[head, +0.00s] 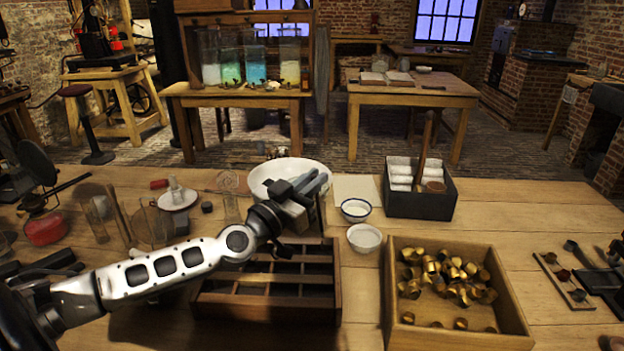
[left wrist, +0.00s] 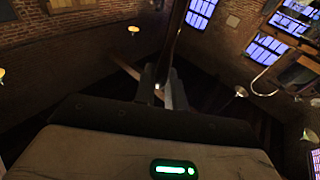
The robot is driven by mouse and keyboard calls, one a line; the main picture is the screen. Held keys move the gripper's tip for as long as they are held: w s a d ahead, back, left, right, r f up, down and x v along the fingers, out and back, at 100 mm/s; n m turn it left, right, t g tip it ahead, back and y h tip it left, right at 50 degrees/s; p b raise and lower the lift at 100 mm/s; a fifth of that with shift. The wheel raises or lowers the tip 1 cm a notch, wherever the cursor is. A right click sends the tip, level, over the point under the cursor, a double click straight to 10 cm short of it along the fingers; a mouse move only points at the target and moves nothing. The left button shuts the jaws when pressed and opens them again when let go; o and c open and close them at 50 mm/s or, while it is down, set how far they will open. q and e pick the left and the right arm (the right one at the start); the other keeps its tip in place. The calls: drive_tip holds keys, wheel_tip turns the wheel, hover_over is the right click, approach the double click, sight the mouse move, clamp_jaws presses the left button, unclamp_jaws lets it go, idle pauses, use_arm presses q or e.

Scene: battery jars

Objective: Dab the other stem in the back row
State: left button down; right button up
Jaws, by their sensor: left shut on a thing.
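My left gripper (head: 316,186) is above the back edge of the dark wooden divided tray (head: 338,290). It is shut on a thin dark rod, which points down beside the gripper in the head view. In the left wrist view the dark rod (left wrist: 178,38) stands between the fingers (left wrist: 163,88). The rod's tip is too small and dark to make out. The tray's visible compartments are dark, and I cannot make out any stems in them; my arm hides part of its back left. My right gripper is not in view.
A white basin (head: 262,172) is behind the gripper. A blue-rimmed bowl (head: 355,215) and a white bowl (head: 364,240) stand to its right. A box of brass caps (head: 400,335) and a dark crate (head: 420,206) are further right. Glassware (head: 150,224) stands at left.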

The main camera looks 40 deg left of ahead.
use_arm(q)
drive_tip(key=shift+f, duration=0.1)
idle(0.6)
drive_tip(key=shift+f, duration=0.25)
idle(0.7)
wheel_tip(320, 180, up, 3)
drive_tip(key=p, duration=0.3)
drive_tip(key=shift+r+p, duration=0.4)
drive_tip(key=shift+r, duration=0.6)
idle(0.9)
